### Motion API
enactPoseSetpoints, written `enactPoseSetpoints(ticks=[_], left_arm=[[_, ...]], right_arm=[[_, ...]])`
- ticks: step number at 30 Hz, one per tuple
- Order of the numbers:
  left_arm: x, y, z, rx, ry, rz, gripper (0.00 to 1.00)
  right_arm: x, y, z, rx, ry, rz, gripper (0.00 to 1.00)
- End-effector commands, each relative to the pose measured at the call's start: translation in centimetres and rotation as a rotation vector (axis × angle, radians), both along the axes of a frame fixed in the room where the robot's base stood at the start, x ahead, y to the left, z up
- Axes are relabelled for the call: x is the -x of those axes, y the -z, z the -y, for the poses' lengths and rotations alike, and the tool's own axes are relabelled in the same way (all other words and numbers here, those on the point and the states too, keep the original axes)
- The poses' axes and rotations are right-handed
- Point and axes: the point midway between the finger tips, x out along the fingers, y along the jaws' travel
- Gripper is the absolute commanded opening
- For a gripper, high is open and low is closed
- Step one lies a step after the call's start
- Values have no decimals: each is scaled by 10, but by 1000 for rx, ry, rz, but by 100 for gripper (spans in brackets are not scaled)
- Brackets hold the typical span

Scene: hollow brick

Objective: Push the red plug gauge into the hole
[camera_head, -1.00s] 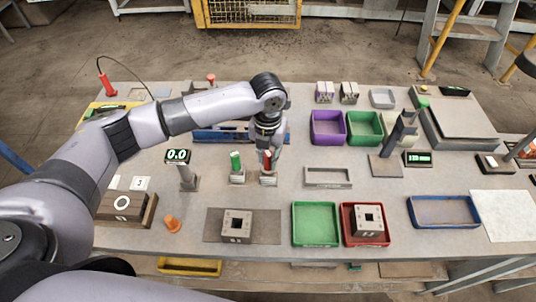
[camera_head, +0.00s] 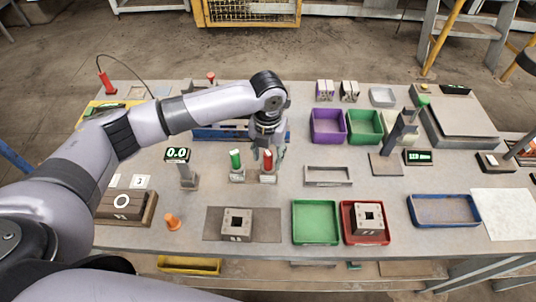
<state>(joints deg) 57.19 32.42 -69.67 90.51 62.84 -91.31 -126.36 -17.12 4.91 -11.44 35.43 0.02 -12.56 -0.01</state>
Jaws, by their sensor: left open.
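The red plug gauge (camera_head: 267,160) stands upright in a small grey holder (camera_head: 268,177), right of a similar green plug gauge (camera_head: 236,160). My left gripper (camera_head: 267,152) points down at the red gauge, with its open fingers around or just behind the gauge's upper part; exact contact is too small to tell. A hollow grey brick (camera_head: 237,223) with a dark square hole lies on a dark mat (camera_head: 270,226) at the front. A second hollow brick (camera_head: 367,217) sits in the red tray (camera_head: 347,239). My right gripper is not in view.
An empty green tray (camera_head: 315,222) stands between the mat and red tray. A digital display on a stand (camera_head: 187,177) and an orange cone (camera_head: 172,222) are at left. Purple (camera_head: 327,125) and green bins are behind right. The tabletop between the gauges and mat is clear.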

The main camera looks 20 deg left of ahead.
Motion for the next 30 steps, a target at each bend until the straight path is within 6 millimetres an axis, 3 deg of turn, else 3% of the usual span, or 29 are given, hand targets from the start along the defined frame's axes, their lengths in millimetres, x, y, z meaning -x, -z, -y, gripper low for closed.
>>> enactPoseSetpoints(ticks=[15,21,30], left_arm=[[-1,-97,0,3,0,4,44],[-1,-115,0,2,1,2,44],[0,-117,0,1,1,1,44]], right_arm=[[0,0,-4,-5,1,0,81],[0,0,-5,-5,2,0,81],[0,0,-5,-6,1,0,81]])
